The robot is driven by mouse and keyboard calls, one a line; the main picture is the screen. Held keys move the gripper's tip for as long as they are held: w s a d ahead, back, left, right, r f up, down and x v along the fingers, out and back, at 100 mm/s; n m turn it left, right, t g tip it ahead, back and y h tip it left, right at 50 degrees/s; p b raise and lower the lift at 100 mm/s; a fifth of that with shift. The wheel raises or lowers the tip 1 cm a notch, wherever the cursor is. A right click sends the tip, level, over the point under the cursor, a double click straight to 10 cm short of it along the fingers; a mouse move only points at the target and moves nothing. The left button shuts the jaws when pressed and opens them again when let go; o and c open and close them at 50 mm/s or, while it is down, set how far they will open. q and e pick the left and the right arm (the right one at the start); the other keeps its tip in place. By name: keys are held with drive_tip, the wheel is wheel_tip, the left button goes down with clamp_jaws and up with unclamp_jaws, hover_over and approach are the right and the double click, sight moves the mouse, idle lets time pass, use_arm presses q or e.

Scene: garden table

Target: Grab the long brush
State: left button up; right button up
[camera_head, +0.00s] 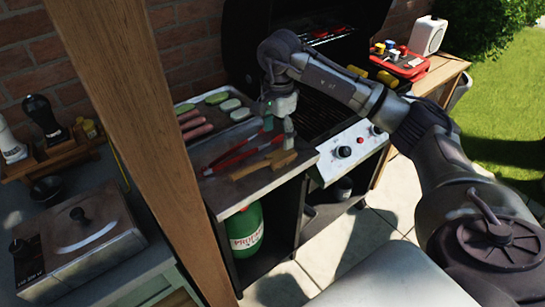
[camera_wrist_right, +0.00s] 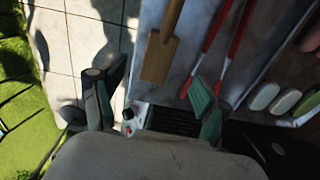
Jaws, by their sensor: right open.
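A long wooden-handled tool, which looks like the brush (camera_head: 262,165), lies on the side shelf near its front edge. In the right wrist view its flat wooden end (camera_wrist_right: 160,58) shows at the top centre; I cannot make out bristles. My right gripper (camera_head: 280,128) is above the shelf, just behind the tool's right end. In the wrist view my right gripper (camera_wrist_right: 155,105) has its two fingers wide apart with nothing between them. The tool's end is in line with the gap, and the fingers appear apart from it. My left gripper is not in view.
Red tongs (camera_head: 233,158) lie close beside the tool. Behind them is a tray (camera_head: 226,123) of sausages and vegetable slices. The open grill (camera_head: 322,110) is right of the shelf. A wooden post (camera_head: 140,120) stands at left. A green gas bottle (camera_head: 245,230) sits below.

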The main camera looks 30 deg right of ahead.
sight(276, 156)
wheel_tip(276, 156, down, 2)
drive_tip(key=shift+f, duration=0.25)
drive_tip(key=shift+w+f, duration=0.1)
drive_tip(key=shift+f, duration=0.15)
drive_tip(key=f, duration=0.1)
drive_tip(key=f+p, duration=0.2)
drive_tip(key=f, duration=0.1)
drive_tip(key=shift+s+a, duration=0.2)
drive_tip(key=shift+a, duration=0.15)
drive_tip(key=shift+f, duration=0.65)
drive_tip(key=c, duration=1.3)
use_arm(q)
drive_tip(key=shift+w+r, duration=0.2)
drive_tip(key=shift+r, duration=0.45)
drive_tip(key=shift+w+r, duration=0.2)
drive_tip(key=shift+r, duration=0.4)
use_arm(e)
drive_tip(key=shift+w+r, duration=0.1)
drive_tip(key=shift+r, duration=0.05)
